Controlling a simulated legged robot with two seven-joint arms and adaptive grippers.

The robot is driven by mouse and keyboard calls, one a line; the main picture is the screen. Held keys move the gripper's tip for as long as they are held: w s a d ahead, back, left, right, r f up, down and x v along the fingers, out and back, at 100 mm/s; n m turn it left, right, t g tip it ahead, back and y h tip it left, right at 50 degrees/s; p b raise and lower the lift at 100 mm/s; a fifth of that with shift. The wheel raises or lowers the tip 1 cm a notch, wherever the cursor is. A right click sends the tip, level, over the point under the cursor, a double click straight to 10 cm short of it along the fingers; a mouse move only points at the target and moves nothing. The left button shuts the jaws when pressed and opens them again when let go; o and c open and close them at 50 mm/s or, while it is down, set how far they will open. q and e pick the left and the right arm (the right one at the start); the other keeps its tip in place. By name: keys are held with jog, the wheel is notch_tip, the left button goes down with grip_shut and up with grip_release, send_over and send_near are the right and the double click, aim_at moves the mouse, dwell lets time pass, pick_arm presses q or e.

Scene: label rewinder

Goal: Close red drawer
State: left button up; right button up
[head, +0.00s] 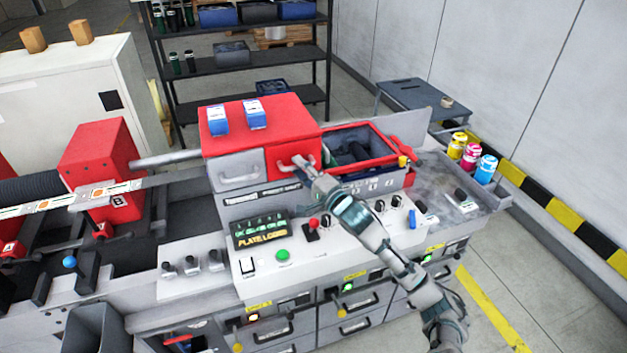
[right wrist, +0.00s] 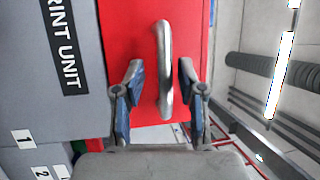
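The red drawer front (head: 283,157) is on the machine, right of a grey drawer (head: 238,176). It has a metal bar handle, which shows upright in the right wrist view (right wrist: 165,70). My right gripper (head: 308,166) is at this handle; its arm comes in from the lower right. In the right wrist view my right gripper (right wrist: 160,75) has its two fingers apart, one on each side of the handle, with gaps between. I cannot tell how far out the red drawer stands. My left gripper is not in view.
An open red-rimmed bin (head: 362,150) with dark contents is right of the drawer front. Two blue-and-white boxes (head: 255,115) sit on the red top. Coloured bottles (head: 486,168) stand at the right end.

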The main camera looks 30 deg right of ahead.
jog(key=v, duration=1)
jog(key=shift+s+d+f, duration=0.15)
jog(key=shift+s, duration=0.2)
